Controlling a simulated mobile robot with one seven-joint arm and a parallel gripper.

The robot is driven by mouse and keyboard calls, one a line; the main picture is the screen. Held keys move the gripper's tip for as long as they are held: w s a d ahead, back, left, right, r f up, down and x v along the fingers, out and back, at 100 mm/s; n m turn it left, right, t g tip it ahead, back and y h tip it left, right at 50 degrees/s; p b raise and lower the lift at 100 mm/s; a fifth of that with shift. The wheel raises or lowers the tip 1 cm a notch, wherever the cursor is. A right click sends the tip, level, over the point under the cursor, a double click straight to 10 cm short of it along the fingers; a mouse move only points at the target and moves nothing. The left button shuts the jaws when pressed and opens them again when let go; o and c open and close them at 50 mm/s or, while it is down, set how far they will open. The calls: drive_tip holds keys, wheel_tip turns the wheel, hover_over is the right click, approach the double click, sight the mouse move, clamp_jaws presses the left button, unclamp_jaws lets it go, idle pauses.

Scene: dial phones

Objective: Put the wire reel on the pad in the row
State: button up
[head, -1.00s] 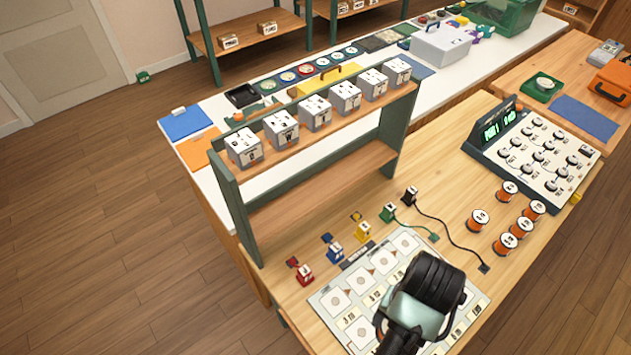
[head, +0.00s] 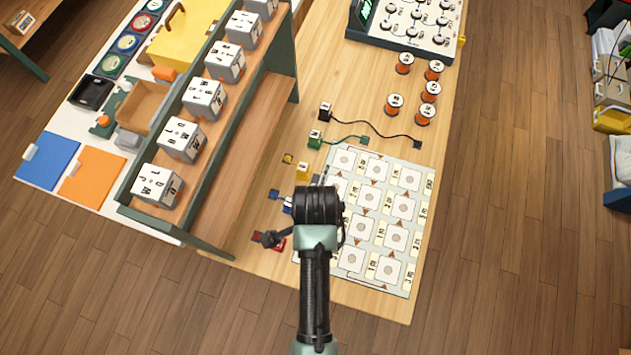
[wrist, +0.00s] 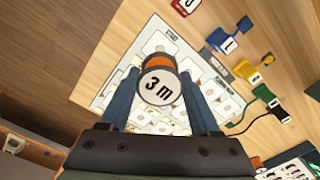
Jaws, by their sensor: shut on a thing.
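In the wrist view my gripper (wrist: 158,76) is shut on a wire reel (wrist: 158,88). The reel has a white end marked "3 m", facing the camera, and an orange winding. Behind it in that view is the pale mat (wrist: 112,86) with its printed pads; the reel hides part of it. I cannot tell the gap between reel and mat. In the head view the mat (head: 385,218) has rows of square pads with round marks, small labels and brown arrows. The pads that show there are bare. My arm covers the mat's left part and hides the held reel.
Several orange reels (head: 430,92) stand beyond the mat, near a button console (head: 405,20). Coloured blocks, including a green one (head: 315,140) with a cable, line the mat's left side. A shelf (head: 245,170) with white boxes stands further left.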

wheel_tip(320, 180, down, 10)
idle(0.6)
drive_tip(key=shift+f, duration=0.15)
drive_tip(key=o, duration=1.4)
drive_tip(key=shift+o, duration=0.2)
